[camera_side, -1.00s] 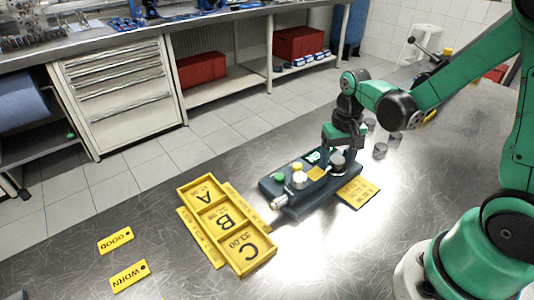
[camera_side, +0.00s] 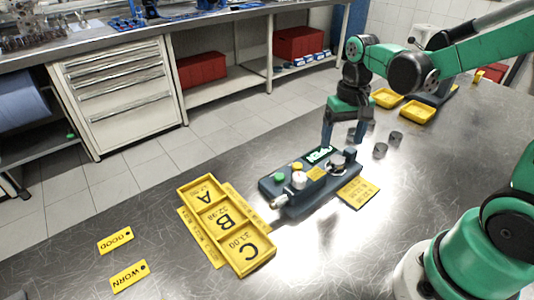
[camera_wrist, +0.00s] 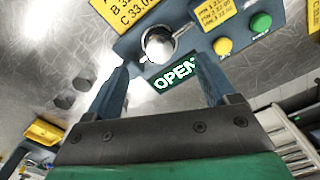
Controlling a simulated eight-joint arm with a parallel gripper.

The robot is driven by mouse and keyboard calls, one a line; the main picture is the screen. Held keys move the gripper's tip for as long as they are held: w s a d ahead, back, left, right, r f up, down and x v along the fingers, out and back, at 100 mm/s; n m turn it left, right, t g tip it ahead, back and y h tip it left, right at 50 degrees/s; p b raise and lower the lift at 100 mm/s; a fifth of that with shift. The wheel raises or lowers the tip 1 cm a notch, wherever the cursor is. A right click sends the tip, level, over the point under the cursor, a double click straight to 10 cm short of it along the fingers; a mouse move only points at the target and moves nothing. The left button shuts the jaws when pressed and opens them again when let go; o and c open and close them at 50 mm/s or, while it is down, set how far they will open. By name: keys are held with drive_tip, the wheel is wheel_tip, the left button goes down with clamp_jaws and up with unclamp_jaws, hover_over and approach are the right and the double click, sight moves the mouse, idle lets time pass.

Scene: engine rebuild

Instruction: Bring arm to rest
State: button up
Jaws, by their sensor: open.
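My gripper (camera_side: 343,140) is open and empty, above and just behind the dark blue measuring device on the steel table. In the wrist view my gripper (camera_wrist: 160,78) has its two fingers spread apart with nothing between the pads. The device (camera_side: 290,205) carries a green button (camera_side: 279,177), a yellow button (camera_wrist: 222,46), a pale knob (camera_side: 298,180) and a round metal part (camera_wrist: 159,44). Its lit display (camera_wrist: 175,75) reads OPEN. The fingers appear clear of the device.
A yellow tray marked A, B, C (camera_side: 262,262) lies left of the device. Yellow GOOD (camera_side: 115,240) and WORN (camera_side: 129,276) tags lie further left. A yellow plate (camera_side: 358,192) and grey cylinders (camera_side: 380,150) are to the right. Two yellow bins (camera_side: 417,112) stand behind.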

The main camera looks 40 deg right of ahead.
drive_tip(key=s+a+r+n+t, duration=0.1)
drive_tip(key=a+r+n+t, duration=0.4)
drive_tip(key=a+t, duration=0.2)
drive_tip(key=shift+s+a+r, duration=0.15)
drive_tip(key=shift+s+a, duration=0.05)
drive_tip(key=shift+s, duration=0.15)
